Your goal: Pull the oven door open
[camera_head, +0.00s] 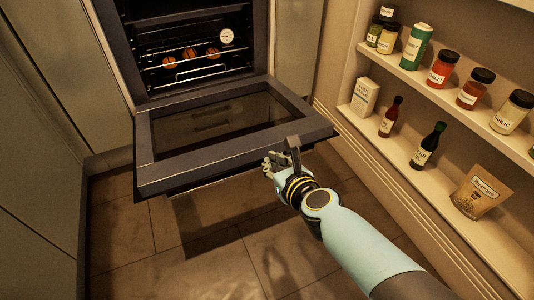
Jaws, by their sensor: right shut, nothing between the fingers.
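The oven (196,50) is built into the cabinets at the upper middle, with its cavity and racks showing. Its dark-framed door (165,178) is folded far down, close to level, with a glass pane in its middle. My right gripper (270,163) is shut at the door's front edge, near its right corner, with nothing seen between its fingers. A dark upright bracket-like piece (294,150) stands beside the gripper; whether the gripper touches it or the door is hard to tell. The door's handle is not clearly visible. My left gripper is not in view.
Several round brown items (190,54) and a white dial (226,37) are inside the oven. Shelves (440,95) on the right hold jars, bottles and a pouch (477,192). Cabinet fronts (50,70) stand at the left. The tiled floor (200,250) below the door is clear.

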